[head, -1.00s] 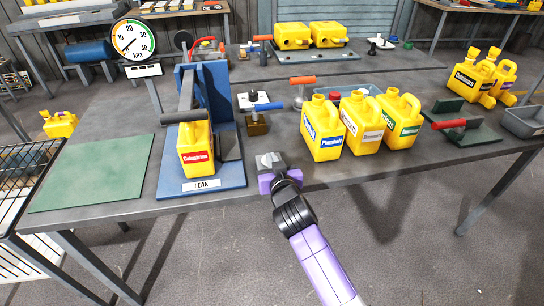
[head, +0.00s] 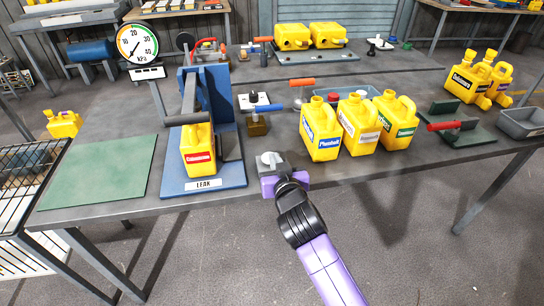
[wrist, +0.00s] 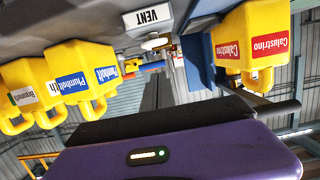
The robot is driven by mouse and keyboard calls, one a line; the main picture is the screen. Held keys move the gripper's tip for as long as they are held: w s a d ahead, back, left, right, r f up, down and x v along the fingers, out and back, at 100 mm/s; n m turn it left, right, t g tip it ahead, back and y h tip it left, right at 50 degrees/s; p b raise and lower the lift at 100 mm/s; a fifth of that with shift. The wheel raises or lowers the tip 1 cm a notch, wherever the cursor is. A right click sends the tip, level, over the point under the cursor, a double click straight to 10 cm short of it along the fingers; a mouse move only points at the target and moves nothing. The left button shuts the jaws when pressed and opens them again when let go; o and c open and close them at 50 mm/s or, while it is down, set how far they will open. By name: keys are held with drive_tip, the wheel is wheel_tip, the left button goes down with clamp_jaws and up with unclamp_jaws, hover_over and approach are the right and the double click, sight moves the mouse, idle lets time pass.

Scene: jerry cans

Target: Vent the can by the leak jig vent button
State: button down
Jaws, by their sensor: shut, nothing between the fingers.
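The blue leak jig (head: 232,172) stands on the table, marked LEAK at its front. A yellow can (head: 198,140) with a red Calustrino label sits upright in it, under a dark bar; it also shows in the wrist view (wrist: 262,20). My gripper (head: 272,172) is shut and empty at the table's front edge, right of the jig. In the wrist view, a VENT label (wrist: 148,17) and a pale round button (wrist: 154,43) lie just past my fingers (wrist: 158,92). Whether they touch the button I cannot tell. A round gauge (head: 138,43) stands behind the jig.
Several yellow cans (head: 320,130) stand close together to the right of my gripper. A green mat (head: 98,172) lies bare at the left. A red-handled green fixture (head: 460,125) is at the right.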

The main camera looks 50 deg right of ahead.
drive_tip(key=v, duration=0.4)
drive_tip(key=shift+s+r, duration=0.15)
idle(0.4)
drive_tip(key=s+a+r+n+t+y, duration=0.2)
drive_tip(key=s+a+n+t+y, duration=0.4)
drive_tip(key=a, duration=0.5)
drive_tip(key=s+a+f+g+y, duration=0.1)
drive_tip(key=s+a, duration=0.3)
drive_tip(key=s, duration=0.8)
drive_tip(key=s+a+f+g+y, duration=0.1)
drive_tip(key=s+a+f+g, duration=0.1)
drive_tip(key=s, duration=1.1)
drive_tip(key=shift+s+a+f+n+g+y, duration=0.3)
drive_tip(key=shift+s+a+f+n+g, duration=0.15)
drive_tip(key=shift+a, duration=0.65)
